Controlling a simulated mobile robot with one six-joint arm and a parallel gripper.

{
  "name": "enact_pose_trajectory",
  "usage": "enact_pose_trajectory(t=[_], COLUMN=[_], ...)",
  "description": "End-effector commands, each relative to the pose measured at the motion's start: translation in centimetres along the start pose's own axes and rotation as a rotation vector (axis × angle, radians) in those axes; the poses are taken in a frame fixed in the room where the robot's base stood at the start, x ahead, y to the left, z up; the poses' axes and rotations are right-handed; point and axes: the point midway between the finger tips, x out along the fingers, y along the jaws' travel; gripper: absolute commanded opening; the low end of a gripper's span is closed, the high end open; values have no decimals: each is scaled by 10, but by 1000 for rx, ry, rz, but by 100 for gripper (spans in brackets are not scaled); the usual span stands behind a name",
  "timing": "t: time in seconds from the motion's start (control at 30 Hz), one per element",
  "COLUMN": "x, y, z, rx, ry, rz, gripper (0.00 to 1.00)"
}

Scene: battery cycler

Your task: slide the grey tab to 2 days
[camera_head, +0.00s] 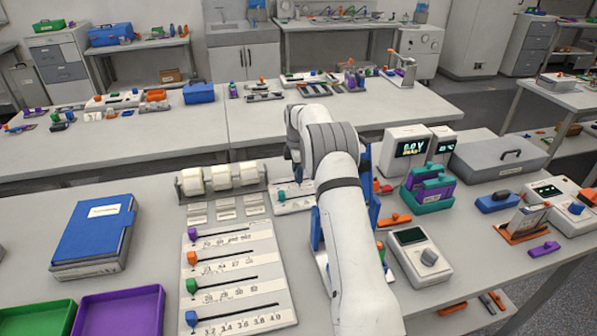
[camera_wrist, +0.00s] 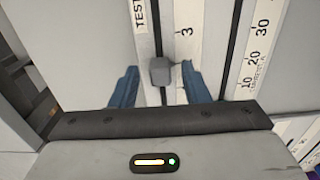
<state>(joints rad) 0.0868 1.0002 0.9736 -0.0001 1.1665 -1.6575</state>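The grey tab (camera_wrist: 160,72) sits in a dark slot on a white panel (camera_wrist: 215,40) in the wrist view. A "TEST" label lies left of the slot, and a scale with a readable "3" lies right of it, slightly beyond the tab. I cannot see a "2" mark. My gripper (camera_wrist: 160,82) is open, with one blue finger on each side of the tab and a gap on both sides. I cannot tell how far the fingertips are above the panel. In the head view my arm hides the grey tab and my fingers.
A second slot with a 10, 20, 30 scale (camera_wrist: 257,45) runs to the right in the wrist view. In the head view, a panel of coloured sliders (camera_head: 240,262) lies left of my arm.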

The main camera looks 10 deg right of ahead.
Motion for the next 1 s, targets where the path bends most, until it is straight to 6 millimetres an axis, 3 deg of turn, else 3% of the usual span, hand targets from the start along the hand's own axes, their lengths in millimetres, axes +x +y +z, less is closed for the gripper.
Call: enact_pose_trajectory(t=[0.27,0.7,1.0], x=[-4,-69,-78], y=[0,1,0], z=[0,0,0], rx=[0,0,0], ry=[0,0,0], rz=[0,2,-1], gripper=[42,42,42])
